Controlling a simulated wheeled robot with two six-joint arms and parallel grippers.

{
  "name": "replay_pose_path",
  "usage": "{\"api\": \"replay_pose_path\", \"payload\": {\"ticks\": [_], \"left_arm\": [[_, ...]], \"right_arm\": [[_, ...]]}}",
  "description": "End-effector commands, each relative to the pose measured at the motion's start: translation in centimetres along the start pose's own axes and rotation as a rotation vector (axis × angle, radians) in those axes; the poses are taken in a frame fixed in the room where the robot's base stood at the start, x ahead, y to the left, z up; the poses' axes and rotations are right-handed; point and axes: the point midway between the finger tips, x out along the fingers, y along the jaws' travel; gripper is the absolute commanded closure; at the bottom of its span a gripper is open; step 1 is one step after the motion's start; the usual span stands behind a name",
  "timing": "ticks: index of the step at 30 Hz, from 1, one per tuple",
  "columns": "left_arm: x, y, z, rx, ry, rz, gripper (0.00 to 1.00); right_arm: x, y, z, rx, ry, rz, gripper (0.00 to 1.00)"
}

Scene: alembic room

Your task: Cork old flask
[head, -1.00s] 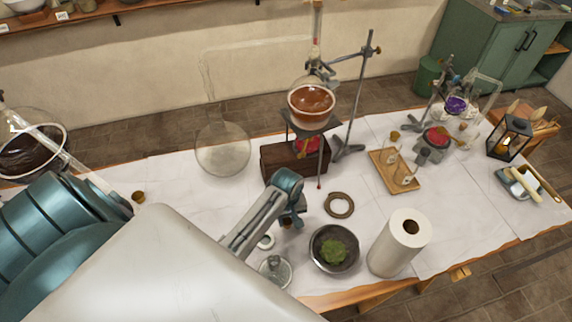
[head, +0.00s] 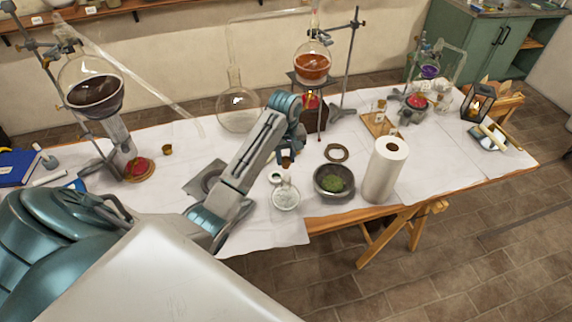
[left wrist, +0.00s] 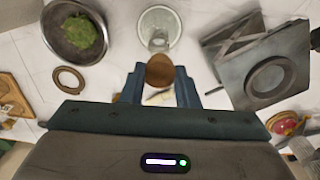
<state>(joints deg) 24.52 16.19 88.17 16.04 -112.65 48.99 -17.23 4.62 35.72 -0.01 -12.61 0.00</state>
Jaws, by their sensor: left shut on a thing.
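My left gripper (head: 287,154) points down over the bench and is shut on a brown cork (head: 287,163). In the left wrist view the round cork (left wrist: 160,71) sits between the two fingers. A small clear glass flask (head: 285,198) stands on the white cloth just below and in front of the gripper in the head view. The flask (left wrist: 158,28) also shows at the top of the left wrist view, just beyond the cork. The cork looks apart from the flask; the exact gap is hard to tell. My right gripper is not in view.
A dark bowl of green stuff (head: 334,181), a paper roll (head: 384,170) and a ring (head: 337,153) lie right of the flask. A grey stand (head: 205,180) is left. A round-bottomed flask (head: 239,110) and a burner setup (head: 313,66) stand behind.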

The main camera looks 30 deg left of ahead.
Motion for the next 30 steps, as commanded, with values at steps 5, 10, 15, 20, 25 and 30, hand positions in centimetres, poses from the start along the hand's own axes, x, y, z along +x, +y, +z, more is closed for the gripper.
{"api": "replay_pose_path", "payload": {"ticks": [5,10,15,20,25,30], "left_arm": [[1.4,0.0,0.1,0.0,-0.002,-0.001,0.91],[2.9,0.0,0.1,0.001,-0.002,-0.001,0.91],[4.0,0.0,0.1,0.0,-0.001,-0.001,0.91],[4.5,0.0,0.1,0.0,0.0,-0.001,0.91],[4.6,0.0,0.1,0.0,0.0,0.0,0.91],[4.6,0.0,0.1,0.0,0.0,0.0,0.91]], "right_arm": [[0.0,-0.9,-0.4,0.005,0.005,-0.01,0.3],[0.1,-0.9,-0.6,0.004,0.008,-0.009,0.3],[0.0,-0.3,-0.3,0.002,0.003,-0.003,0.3],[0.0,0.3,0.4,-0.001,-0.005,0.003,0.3],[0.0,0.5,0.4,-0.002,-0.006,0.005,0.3],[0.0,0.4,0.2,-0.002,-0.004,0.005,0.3]]}}
